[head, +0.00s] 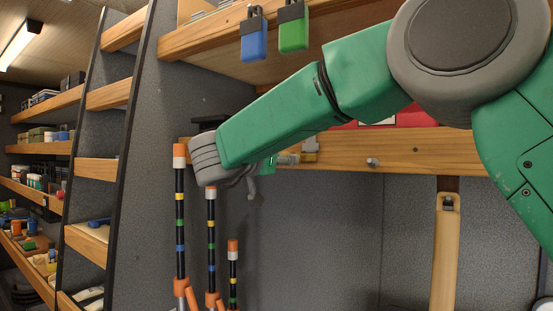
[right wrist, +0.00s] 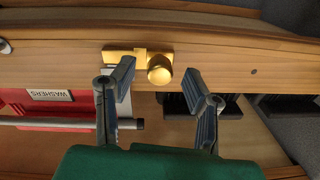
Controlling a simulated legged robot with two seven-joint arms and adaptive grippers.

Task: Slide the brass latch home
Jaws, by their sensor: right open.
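The brass latch (right wrist: 122,54) is fixed along the edge of a wooden plank in the right wrist view. Its round knob (right wrist: 159,68) stands out at its right end. My right gripper (right wrist: 160,80) is open, with one finger on each side of the knob as seen in this view. I cannot tell how deep the fingers reach, and no contact shows. My left gripper is not in view.
The wooden plank (head: 420,150) runs behind my arm. A red bin labelled WASHERS (right wrist: 50,108) is left of the fingers. Blue (head: 253,42) and green (head: 293,35) padlocks hang above. Banded upright rods (head: 180,215) stand below.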

